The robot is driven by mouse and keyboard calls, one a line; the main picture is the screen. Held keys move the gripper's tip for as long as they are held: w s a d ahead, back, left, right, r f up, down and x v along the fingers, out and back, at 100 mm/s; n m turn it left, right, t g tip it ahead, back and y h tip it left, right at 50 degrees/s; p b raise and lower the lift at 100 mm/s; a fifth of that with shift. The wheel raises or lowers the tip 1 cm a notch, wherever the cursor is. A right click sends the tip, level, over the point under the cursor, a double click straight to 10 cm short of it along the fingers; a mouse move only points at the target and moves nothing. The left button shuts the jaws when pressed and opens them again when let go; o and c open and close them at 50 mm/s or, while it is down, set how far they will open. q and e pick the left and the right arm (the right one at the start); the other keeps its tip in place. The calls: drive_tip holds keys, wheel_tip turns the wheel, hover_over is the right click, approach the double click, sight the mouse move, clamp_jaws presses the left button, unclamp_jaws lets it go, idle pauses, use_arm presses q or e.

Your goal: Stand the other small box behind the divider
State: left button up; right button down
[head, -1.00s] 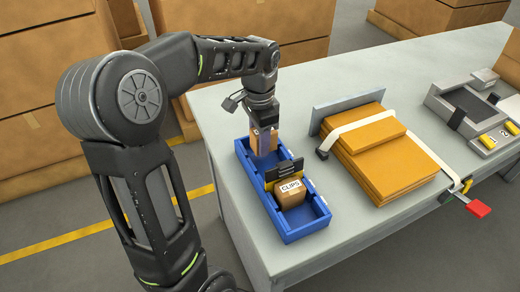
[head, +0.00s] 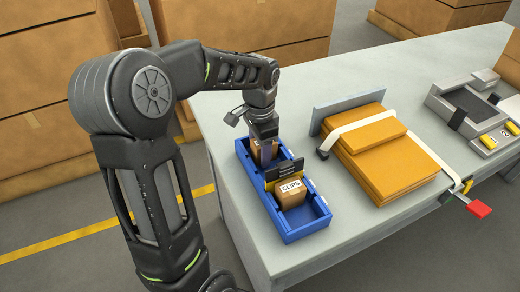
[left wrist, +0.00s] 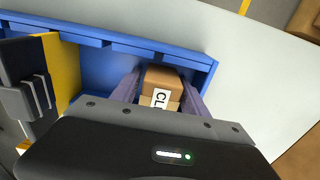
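The blue bin (head: 242,172) stands on the table, split by a dark divider with a yellow label (head: 283,172). A small brown box marked CLIPS (head: 291,193) sits in the near compartment. My left gripper (head: 264,154) reaches down into the far compartment, behind the divider, around the other small box (head: 256,150). In the left wrist view this box (left wrist: 161,84) stands between the two fingers, its CLIPS label partly hidden by the gripper body. The fingers lie close along both its sides. The divider (left wrist: 62,72) is to the left there. My right gripper is not in view.
A stack of orange-brown folders (head: 385,160) under a white strap lies right of the bin, with a grey upright plate (head: 345,100) behind it. A grey fixture (head: 470,110) and a red-handled clamp (head: 478,208) are farther right. Bare table surrounds the bin.

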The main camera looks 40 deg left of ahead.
use_arm(q)
drive_tip(key=shift+o, duration=0.7)
drive_tip(key=shift+r, duration=0.2)
wheel_tip(320, 180, up, 12)
drive_tip(key=shift+s, duration=0.1)
idle(0.7)
